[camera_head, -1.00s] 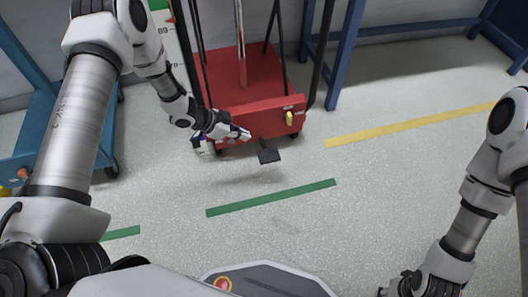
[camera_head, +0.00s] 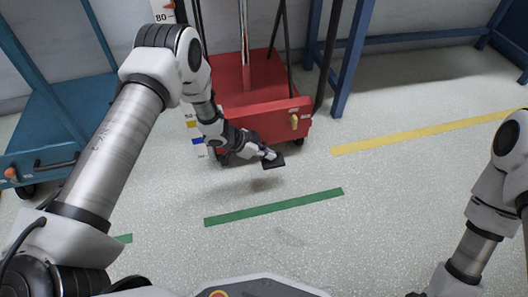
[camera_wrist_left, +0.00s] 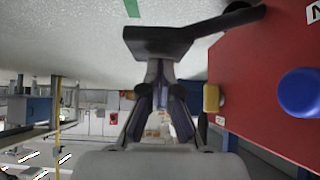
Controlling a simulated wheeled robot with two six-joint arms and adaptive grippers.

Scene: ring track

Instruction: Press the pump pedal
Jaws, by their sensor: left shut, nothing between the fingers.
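The pump pedal (camera_head: 275,162) is a flat black plate low at the front of the red wheeled unit (camera_head: 240,130). It also shows at the top middle of the left wrist view (camera_wrist_left: 150,42), with its dark arm running to the red body. My left gripper (camera_head: 268,153) is shut and empty, its fingertips right at the pedal's plate. In the left wrist view the fingertips (camera_wrist_left: 159,68) meet the plate's edge in the picture; I cannot tell if they touch. My right gripper is out of the picture.
A yellow knob (camera_head: 294,121) and, in the left wrist view, a blue knob (camera_wrist_left: 301,92) sit on the red unit. A blue cart (camera_head: 60,110) stands left, a blue bench frame (camera_head: 350,60) behind right. Green (camera_head: 275,207) and yellow (camera_head: 430,132) floor stripes cross clear floor.

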